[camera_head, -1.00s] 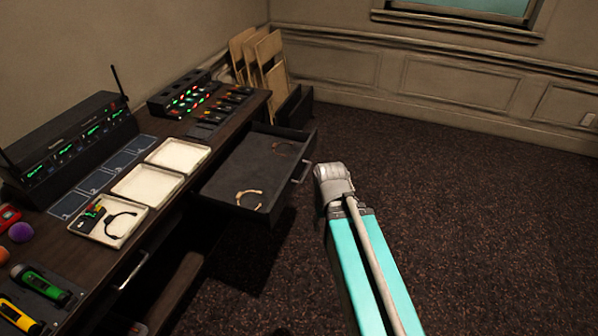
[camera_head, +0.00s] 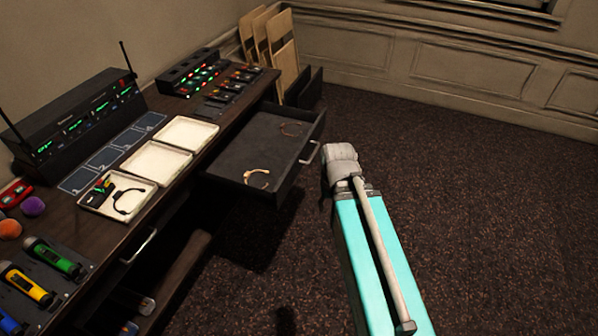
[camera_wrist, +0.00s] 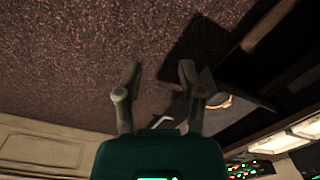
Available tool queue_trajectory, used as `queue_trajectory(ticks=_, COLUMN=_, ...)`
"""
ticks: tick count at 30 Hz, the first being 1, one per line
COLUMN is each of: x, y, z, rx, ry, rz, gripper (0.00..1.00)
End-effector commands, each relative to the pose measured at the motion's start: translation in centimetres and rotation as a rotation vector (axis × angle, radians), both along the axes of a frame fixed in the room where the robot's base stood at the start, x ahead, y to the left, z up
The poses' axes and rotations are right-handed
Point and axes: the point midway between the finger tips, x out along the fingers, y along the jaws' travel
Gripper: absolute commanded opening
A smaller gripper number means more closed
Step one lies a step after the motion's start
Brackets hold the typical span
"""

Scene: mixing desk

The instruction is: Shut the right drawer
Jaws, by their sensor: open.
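The right drawer (camera_head: 258,150) is pulled out from the far end of the desk. Its silver handle (camera_head: 309,153) is on its front. A tan headband-like piece (camera_head: 257,178) and a darker one (camera_head: 291,129) lie inside. In the head view my arm ends just right of the drawer front, and the gripper itself is not visible there. In the wrist view my gripper (camera_wrist: 158,76) is open, with its fingers apart and nothing held. Part of the drawer with the tan piece (camera_wrist: 218,101) shows beside and beyond the right finger. I cannot tell whether they touch.
The desk holds white trays (camera_head: 157,163), a radio receiver rack (camera_head: 75,122) and a lit mixer (camera_head: 190,73). Another drawer handle (camera_head: 138,246) is on the near desk front. Folded chairs (camera_head: 285,60) lean by the far wall. The carpet (camera_head: 480,190) on the right is clear.

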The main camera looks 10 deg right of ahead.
Motion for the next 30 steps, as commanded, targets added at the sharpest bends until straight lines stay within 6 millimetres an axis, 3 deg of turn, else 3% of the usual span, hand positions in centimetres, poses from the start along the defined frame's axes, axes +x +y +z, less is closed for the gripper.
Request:
queue_trajectory(ticks=1, x=0.4, y=0.1, z=-0.9, rx=0.016, ry=-0.002, rz=-0.004, gripper=0.31)
queue_trajectory(ticks=6, x=1.6, y=0.7, z=-3.3, rx=0.102, ry=-0.014, rz=-0.024, gripper=0.00)
queue_trajectory(ticks=18, x=5.8, y=2.2, z=-9.2, rx=0.384, ry=-0.064, rz=-0.095, gripper=0.00)
queue_trajectory(ticks=30, x=10.2, y=2.7, z=-13.5, rx=0.667, ry=-0.128, rz=-0.171, gripper=0.00)
